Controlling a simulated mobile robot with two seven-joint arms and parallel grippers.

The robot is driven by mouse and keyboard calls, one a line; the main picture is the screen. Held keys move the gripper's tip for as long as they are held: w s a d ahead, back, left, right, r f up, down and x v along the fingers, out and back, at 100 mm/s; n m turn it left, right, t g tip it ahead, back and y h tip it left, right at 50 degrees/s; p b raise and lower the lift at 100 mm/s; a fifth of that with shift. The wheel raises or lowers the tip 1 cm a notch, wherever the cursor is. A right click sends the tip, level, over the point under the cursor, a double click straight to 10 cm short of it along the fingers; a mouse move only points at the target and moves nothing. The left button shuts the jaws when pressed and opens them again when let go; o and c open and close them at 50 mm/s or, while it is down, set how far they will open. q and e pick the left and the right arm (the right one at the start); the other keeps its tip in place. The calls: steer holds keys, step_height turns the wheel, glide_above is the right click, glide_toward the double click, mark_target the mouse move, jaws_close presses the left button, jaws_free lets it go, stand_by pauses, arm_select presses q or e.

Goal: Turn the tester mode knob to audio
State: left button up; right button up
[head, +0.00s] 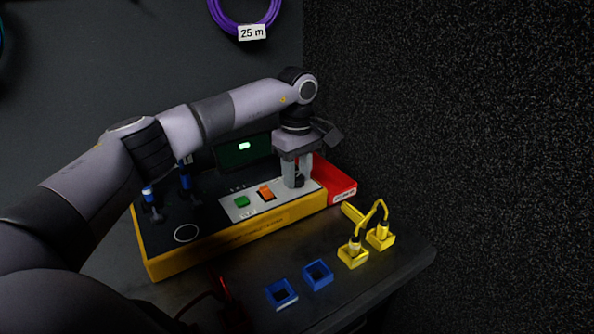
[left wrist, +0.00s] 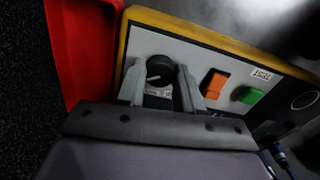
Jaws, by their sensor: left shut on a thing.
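The tester (head: 215,242) is a yellow-sided box with a dark top, on the dark bench. Its light grey panel carries a green button (head: 242,201), an orange switch (head: 265,192) and a black round mode knob (left wrist: 159,68). My left gripper (head: 296,184) points down over the knob at the panel's right end. In the left wrist view its two grey fingers (left wrist: 168,92) stand on either side of the knob, shut on it. The knob shows a light pointer mark; its labels are too small and partly hidden to read. My right gripper is not in view.
A red tray (head: 340,187) adjoins the tester's right end. Yellow holders (head: 352,256) with a yellow cable and blue square holders (head: 318,274) sit in front. A small screen (head: 243,150) stands behind the panel. A purple cable coil (head: 243,22) hangs on the wall.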

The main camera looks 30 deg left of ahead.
arm_select(q)
steer(key=n+p, duration=0.2)
steer(key=shift+r+n, duration=0.15)
steer(key=shift+n, duration=0.25)
steer(key=shift+n+p, duration=0.55)
steer(key=shift+n, duration=0.35)
steer(key=shift+n+p, duration=0.4)
steer(key=shift+n, duration=0.5)
steer(key=shift+n+p, duration=0.45)
steer(key=shift+n, duration=0.45)
steer(key=n+p, duration=0.1)
steer(key=n, duration=0.1)
steer(key=shift+n, duration=0.4)
steer(key=n+p, duration=0.2)
steer(key=n, duration=0.4)
steer(key=n+p, duration=0.2)
steer(key=n, duration=0.4)
steer(key=shift+p, duration=0.3)
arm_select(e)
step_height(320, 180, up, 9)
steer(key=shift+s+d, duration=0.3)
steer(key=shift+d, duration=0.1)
arm_select(q)
steer(key=shift+n, duration=0.3)
